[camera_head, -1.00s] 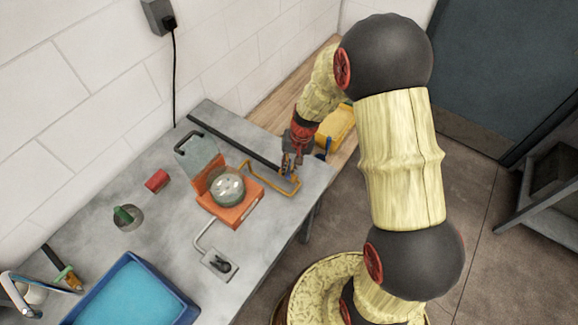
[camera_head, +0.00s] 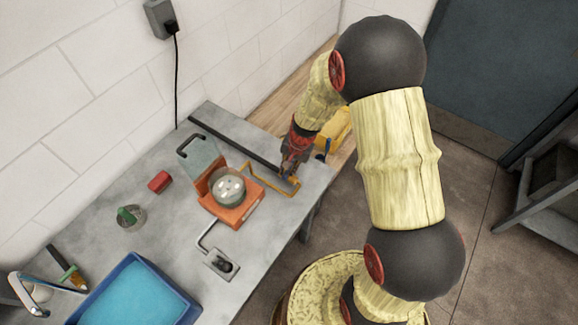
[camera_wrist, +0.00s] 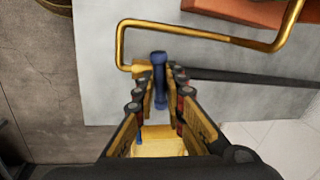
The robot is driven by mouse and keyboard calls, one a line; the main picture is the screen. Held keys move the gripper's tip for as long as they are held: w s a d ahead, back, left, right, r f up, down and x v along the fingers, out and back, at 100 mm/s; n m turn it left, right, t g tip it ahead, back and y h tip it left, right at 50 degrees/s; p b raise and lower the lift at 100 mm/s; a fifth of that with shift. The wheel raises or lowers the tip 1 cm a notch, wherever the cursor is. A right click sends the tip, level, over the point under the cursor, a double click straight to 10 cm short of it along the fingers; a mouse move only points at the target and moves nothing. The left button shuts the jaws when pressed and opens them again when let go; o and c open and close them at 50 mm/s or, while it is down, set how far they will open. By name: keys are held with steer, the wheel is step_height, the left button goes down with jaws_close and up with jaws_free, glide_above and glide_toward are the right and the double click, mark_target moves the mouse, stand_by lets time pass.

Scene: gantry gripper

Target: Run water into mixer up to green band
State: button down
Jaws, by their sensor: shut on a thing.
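My gripper (camera_head: 291,170) is at the far right end of the grey bench. In the wrist view its fingers (camera_wrist: 160,84) are shut on a blue handle (camera_wrist: 158,62), whose upper end sticks out between the fingertips. The handle sits by the end of a bent brass pipe (camera_wrist: 205,33). In the head view this pipe (camera_head: 272,190) reaches toward an orange machine (camera_head: 238,214) with a round bowl (camera_head: 228,190), likely the mixer. I cannot make out a green band or a water level, and no running water shows.
A dark bar (camera_head: 232,143) lies along the bench behind the machine. A yellow object (camera_head: 336,130) is behind my gripper.

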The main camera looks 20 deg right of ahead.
steer(key=shift+m+p, duration=0.75)
steer(key=shift+m, duration=0.35)
steer(key=c, duration=2)
jaws_free()
steer(key=shift+a, duration=0.1)
steer(key=shift+o, duration=0.8)
steer(key=shift+r, duration=0.45)
step_height(320, 180, up, 11)
steer(key=s+d, duration=0.1)
steer(key=s, duration=0.1)
steer(key=shift+d, duration=0.2)
steer(key=shift+f, duration=0.1)
